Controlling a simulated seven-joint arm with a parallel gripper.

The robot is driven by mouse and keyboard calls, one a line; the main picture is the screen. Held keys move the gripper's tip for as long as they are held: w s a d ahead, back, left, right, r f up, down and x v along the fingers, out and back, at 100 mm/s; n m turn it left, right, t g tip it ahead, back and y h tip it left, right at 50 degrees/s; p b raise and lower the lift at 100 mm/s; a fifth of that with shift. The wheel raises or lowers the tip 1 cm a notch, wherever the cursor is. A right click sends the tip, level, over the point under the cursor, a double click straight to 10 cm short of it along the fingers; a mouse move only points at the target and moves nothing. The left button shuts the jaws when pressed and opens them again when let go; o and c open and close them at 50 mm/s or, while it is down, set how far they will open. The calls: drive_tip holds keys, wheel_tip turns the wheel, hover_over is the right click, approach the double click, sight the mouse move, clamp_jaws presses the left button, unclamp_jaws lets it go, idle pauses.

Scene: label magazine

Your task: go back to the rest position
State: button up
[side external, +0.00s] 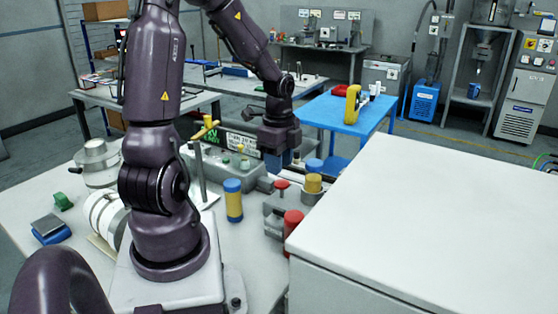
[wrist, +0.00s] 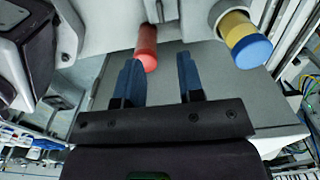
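My gripper (side external: 278,163) hangs below my arm over the grey apparatus (side external: 228,170) in the side view, blue fingers pointing down. In the wrist view the two blue fingers of my gripper (wrist: 158,74) stand apart with nothing held between them. A red cylinder (wrist: 146,50) shows beyond the fingertips, close to the left one in the picture; whether they touch cannot be told. The rest position has no visible mark.
A blue-and-yellow cylinder (side external: 233,200) stands on the white table (side external: 262,258). A red-topped part (side external: 292,223) and a yellow-and-blue one (side external: 313,182) stand right of it. A large white box (side external: 450,210) fills the right foreground. Open air lies above the apparatus.

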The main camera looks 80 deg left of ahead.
idle(0.4)
drive_tip(key=s+d+r+n+t, duration=0.3)
drive_tip(key=d+r+n, duration=0.6)
drive_tip(key=d+r, duration=0.7)
drive_tip(key=d+t, duration=0.2)
drive_tip(key=d, duration=0.1)
drive_tip(key=shift+t, duration=0.3)
drive_tip(key=shift+s+d, duration=0.1)
idle(1.0)
